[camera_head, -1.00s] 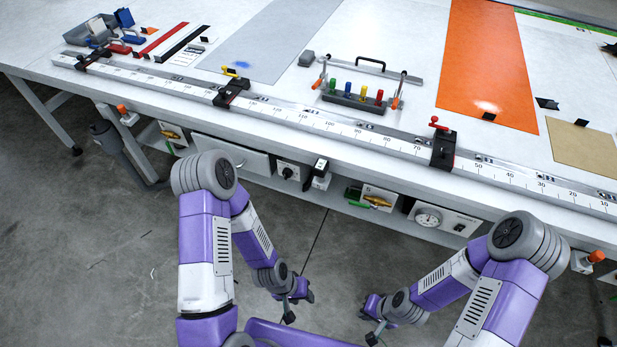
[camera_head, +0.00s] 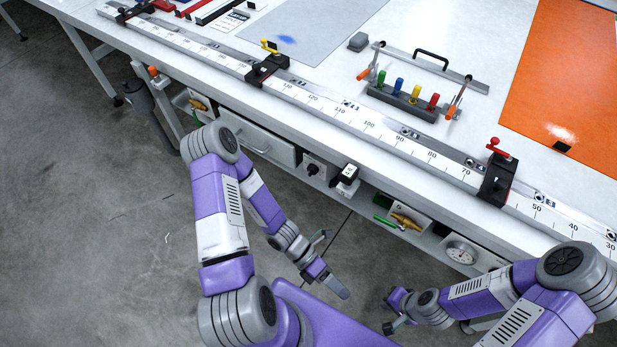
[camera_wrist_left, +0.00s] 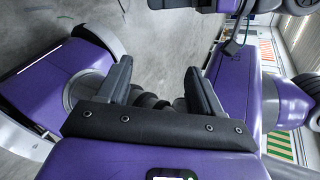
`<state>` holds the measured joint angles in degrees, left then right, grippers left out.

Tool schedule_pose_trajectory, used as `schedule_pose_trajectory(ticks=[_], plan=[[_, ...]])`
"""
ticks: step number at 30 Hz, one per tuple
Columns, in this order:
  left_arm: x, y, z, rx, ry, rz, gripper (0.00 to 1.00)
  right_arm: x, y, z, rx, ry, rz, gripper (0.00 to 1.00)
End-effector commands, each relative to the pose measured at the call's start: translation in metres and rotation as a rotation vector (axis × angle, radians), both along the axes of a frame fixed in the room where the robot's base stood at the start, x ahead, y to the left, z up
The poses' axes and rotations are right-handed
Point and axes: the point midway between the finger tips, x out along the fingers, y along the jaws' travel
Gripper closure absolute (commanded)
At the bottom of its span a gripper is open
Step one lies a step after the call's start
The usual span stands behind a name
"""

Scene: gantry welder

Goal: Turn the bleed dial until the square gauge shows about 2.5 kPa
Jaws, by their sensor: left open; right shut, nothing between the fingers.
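A dark round knob on a white plate (camera_head: 312,170), which looks like the bleed dial, is under the bench's front edge. Right of it, a small black box with a pale face (camera_head: 348,174) may be the square gauge; its reading is too small to make out. My left gripper (camera_head: 334,285) is open and empty, below and in front of these, apart from both. Its two dark fingers are spread in the left wrist view (camera_wrist_left: 160,88). My right gripper (camera_head: 392,313) is shut and empty, low and further right, away from the bench.
A round-dial meter (camera_head: 462,253) and a brass valve with a green handle (camera_head: 405,222) sit further right under the bench. A drawer (camera_head: 258,140) is left of the knob. The long ruler rail (camera_head: 375,130) runs along the bench top. The floor (camera_head: 110,230) is clear at left.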

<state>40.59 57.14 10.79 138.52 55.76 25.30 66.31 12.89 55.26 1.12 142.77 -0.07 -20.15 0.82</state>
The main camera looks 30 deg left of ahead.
Motion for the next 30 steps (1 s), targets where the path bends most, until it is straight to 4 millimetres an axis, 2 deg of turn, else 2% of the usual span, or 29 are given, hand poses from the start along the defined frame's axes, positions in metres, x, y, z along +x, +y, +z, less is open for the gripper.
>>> schedule_pose_trajectory(ticks=[1, 2, 5, 6, 8, 9, 12, 15, 18, 23, 30], plan=[[0.021, 0.001, 0.003, -0.083, 0.191, 0.222, 0.34, 0.0, 0.0, -0.01, 0.0, -0.001, 0.0, 1.0], [0.035, 0.002, 0.008, -0.141, 0.305, 0.35, 0.34, 0.001, 0.0, -0.013, 0.0, -0.001, 0.0, 1.0], [0.089, 0.027, 0.021, -0.386, 0.669, 0.749, 0.34, 0.001, 0.0, -0.023, 0.0, -0.002, -0.001, 1.0], [0.111, 0.044, 0.024, -0.504, 0.801, 0.891, 0.34, 0.001, 0.0, -0.027, 0.0, -0.002, -0.001, 1.0], [0.139, 0.076, 0.027, -0.696, 0.973, 1.076, 0.34, 0.001, 0.0, -0.033, 0.0, -0.002, -0.001, 1.0], [0.155, 0.1, 0.027, -0.828, 1.069, 1.18, 0.34, 0.001, 0.0, -0.036, 0.0, -0.001, 0.0, 1.0], [0.179, 0.159, 0.025, -1.149, 1.245, 1.363, 0.34, 0.001, 0.0, -0.042, 0.0, -0.001, 0.0, 1.0], [0.187, 0.206, 0.021, -1.407, 1.336, 1.456, 0.34, 0.001, 0.0, -0.046, 0.0, -0.002, -0.001, 1.0], [0.189, 0.235, 0.019, -1.57, 1.375, 1.491, 0.34, 0.001, 0.0, -0.048, 0.0, -0.002, -0.001, 1.0], [0.2, 0.246, 0.018, -1.646, 1.39, 1.501, 0.34, 0.001, 0.0, -0.052, 0.0, -0.002, -0.001, 1.0], [0.238, 0.242, 0.018, -1.64, 1.389, 1.499, 0.34, 0.001, 0.0, -0.063, 0.0, -0.002, -0.001, 1.0]])
